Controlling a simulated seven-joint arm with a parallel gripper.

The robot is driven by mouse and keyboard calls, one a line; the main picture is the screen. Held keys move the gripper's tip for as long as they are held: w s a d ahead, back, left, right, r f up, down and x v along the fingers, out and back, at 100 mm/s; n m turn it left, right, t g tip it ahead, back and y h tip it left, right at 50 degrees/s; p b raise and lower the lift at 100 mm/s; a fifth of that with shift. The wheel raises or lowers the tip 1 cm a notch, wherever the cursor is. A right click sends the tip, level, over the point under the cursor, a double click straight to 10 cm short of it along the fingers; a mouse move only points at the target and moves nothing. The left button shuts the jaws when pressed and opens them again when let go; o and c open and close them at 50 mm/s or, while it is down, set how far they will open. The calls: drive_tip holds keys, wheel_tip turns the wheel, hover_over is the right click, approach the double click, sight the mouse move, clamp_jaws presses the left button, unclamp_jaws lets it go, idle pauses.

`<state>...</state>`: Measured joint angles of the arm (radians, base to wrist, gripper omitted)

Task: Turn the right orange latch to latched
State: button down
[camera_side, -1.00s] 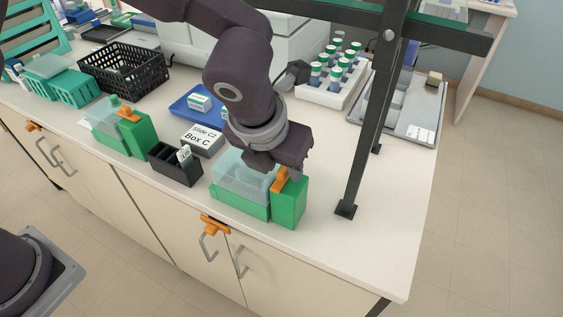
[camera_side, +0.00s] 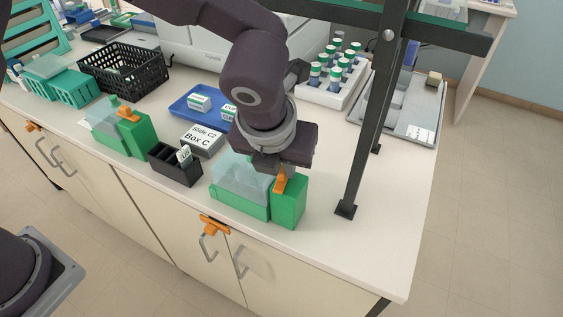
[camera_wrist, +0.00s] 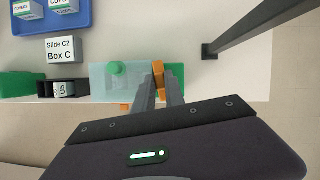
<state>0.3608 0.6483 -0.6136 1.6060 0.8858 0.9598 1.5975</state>
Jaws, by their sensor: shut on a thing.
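The right orange latch (camera_side: 281,183) is on the inner top edge of the green block (camera_side: 289,208) at the right end of a clear-lidded green box (camera_side: 240,203). In the wrist view the latch (camera_wrist: 158,72) is a narrow orange bar between the clear lid (camera_wrist: 118,82) and the green block. My gripper (camera_wrist: 160,98) points down with a finger on each side of the latch and is shut on it. In the side view my gripper (camera_side: 279,172) partly hides the latch's top.
A second green box (camera_side: 140,137) with an orange latch (camera_side: 128,114) stands at the left. A black slide holder (camera_side: 176,172) and a Box C (camera_side: 202,141) lie between. A dark shelf post (camera_side: 357,150) rises to the right. An orange catch (camera_side: 214,225) is on the cabinet front.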

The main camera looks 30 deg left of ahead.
drive_tip(key=n+y, duration=0.1)
drive_tip(key=n, duration=0.1)
drive_tip(key=n+g+y, duration=0.1)
drive_tip(key=n, duration=0.2)
drive_tip(key=shift+d, duration=0.2)
drive_tip(key=n+g, duration=0.1)
drive_tip(key=n, duration=0.2)
drive_tip(key=n+y, duration=0.1)
drive_tip(key=n, duration=0.2)
drive_tip(key=shift+w+g, duration=0.15)
drive_tip(key=shift+g, duration=0.25)
drive_tip(key=c, duration=1.4)
unclamp_jaws()
